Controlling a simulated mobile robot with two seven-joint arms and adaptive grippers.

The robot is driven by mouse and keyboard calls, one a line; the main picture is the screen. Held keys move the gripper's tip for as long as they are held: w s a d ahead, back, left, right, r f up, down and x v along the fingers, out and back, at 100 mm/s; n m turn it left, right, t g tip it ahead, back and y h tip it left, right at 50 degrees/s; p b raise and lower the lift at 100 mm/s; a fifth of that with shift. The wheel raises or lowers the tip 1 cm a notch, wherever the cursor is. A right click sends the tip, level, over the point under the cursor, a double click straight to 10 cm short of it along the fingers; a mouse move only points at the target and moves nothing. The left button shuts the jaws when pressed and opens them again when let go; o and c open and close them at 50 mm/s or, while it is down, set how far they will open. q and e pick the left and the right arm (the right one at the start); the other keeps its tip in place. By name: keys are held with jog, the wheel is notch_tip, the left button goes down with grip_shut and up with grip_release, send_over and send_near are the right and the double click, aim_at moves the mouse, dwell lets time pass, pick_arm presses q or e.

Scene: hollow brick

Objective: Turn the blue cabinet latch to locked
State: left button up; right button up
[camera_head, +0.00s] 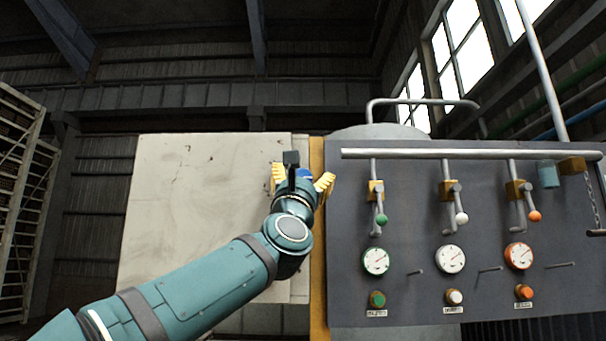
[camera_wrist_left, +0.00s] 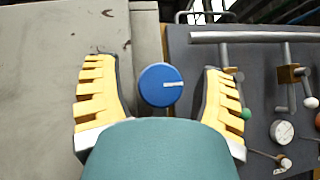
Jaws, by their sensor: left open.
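The blue latch (camera_wrist_left: 157,86) is a round knob with a white mark that lies near level, from its middle to its right edge, in the left wrist view. In the head view only a bit of the blue latch (camera_head: 304,174) shows behind my gripper. My left gripper (camera_head: 303,182) is open at the cabinet's right edge. In the wrist view its two yellow fingers (camera_wrist_left: 160,95) stand on either side of the knob, with gaps on both sides. The pale cabinet door (camera_head: 200,205) looks closed. My right gripper is not in view.
Right of the cabinet is a yellow post (camera_head: 318,270). Beyond it stands a dark panel (camera_head: 400,300) with several levers, gauges and buttons. A grey pipe (camera_head: 470,154) runs along its top. A rack (camera_head: 20,200) stands at the far left.

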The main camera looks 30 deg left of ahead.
pick_arm(q)
jog(key=c, duration=1.2)
